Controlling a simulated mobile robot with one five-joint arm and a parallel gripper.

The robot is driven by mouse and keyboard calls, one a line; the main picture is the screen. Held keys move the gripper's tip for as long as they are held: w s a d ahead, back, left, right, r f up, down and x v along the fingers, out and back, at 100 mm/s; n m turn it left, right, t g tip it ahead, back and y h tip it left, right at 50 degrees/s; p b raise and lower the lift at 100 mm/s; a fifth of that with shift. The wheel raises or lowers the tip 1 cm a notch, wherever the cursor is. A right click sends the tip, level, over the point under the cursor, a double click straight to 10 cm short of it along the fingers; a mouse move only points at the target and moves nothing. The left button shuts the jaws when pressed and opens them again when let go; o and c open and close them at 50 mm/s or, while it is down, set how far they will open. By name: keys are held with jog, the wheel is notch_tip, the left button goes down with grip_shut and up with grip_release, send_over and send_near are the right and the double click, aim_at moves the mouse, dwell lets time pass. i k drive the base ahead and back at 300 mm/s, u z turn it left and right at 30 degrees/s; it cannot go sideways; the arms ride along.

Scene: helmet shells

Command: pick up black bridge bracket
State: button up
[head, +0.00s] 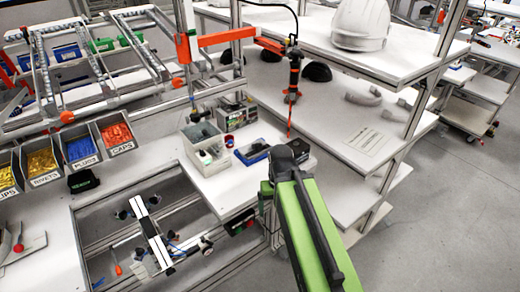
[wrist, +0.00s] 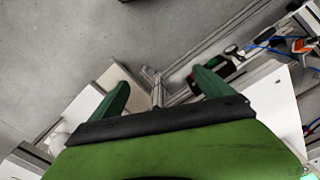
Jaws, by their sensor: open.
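I cannot clearly pick out a black bridge bracket. A dark object (head: 300,147) shows at the table's right end, partly hidden behind my gripper (head: 284,160), and I cannot tell whether it is the bracket. A blue tray (head: 254,157) with dark contents lies to its left. Several black rounded pieces (head: 318,72) lie on the shelf behind. In the wrist view my gripper (wrist: 161,88) is open, with its green fingers wide apart and nothing between them. Floor, a metal post and pale surfaces show beyond the fingers.
A grey bin (head: 205,155) stands left of the blue tray. A red-tipped tool (head: 293,85) hangs above the table. A white helmet (head: 360,25) sits on the upper shelf. Labelled bins (head: 82,150) line the left. Open floor (head: 450,220) lies at right.

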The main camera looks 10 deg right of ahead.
aim_at(259, 147)
jog(key=z, duration=0.2)
jog(key=k, duration=0.1)
jog(key=u, duration=2.85)
jog(key=k, duration=0.7)
jog(key=z, duration=1.35)
jog(key=i, duration=0.85)
jog(key=u, duration=0.2)
